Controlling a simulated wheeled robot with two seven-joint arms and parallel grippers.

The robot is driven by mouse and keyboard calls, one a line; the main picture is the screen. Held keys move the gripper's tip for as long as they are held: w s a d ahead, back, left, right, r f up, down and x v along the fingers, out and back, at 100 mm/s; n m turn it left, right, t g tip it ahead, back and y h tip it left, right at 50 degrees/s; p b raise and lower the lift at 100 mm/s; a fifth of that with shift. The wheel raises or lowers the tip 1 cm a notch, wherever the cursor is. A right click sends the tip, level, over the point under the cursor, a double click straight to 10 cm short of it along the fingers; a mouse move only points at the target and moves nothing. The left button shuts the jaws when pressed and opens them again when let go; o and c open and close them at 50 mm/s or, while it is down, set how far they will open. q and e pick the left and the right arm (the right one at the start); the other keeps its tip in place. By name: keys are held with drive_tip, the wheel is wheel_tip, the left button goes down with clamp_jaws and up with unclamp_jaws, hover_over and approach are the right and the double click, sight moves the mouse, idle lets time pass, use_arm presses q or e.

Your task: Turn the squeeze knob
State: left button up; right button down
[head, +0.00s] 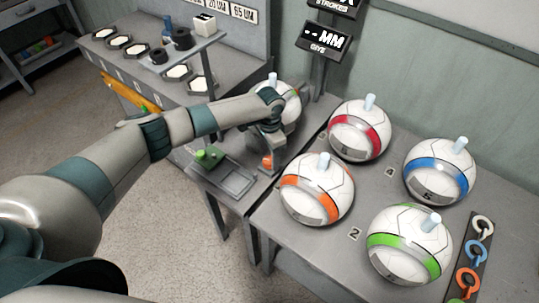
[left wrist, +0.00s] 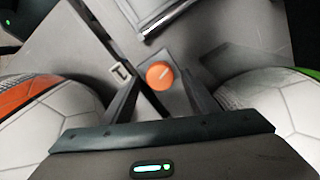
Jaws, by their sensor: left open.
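The squeeze knob (head: 267,161) is a small round orange knob with a pale line on its face. It sits at the front of the grey bench, by the press. In the left wrist view the knob (left wrist: 160,75) shows between the two finger ends. My left gripper (head: 270,146) is open and points down just above the knob; I cannot tell whether the fingers touch it. In the left wrist view my left gripper (left wrist: 163,88) has one finger on each side of the knob. A white ball (head: 292,107) sits behind my left wrist, partly hidden. My right gripper is out of view.
An orange-striped ball (head: 317,190) stands close to the right of my gripper. Red (head: 359,131), blue (head: 440,171) and green (head: 409,245) striped balls stand farther right. A green block (head: 209,157) and a shallow tray (head: 234,181) lie to the left. A dark display (head: 324,40) hangs behind.

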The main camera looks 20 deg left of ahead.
use_arm(q)
drive_tip(key=shift+f, duration=0.4)
drive_tip(key=c, duration=1.1)
drive_tip(key=shift+o, duration=0.2)
drive_tip(key=shift+m, duration=0.3)
drive_tip(key=m, duration=0.5)
drive_tip(key=shift+o, duration=0.2)
drive_tip(key=m+b, duration=0.1)
drive_tip(key=m, duration=0.4)
drive_tip(key=shift+r, duration=0.1)
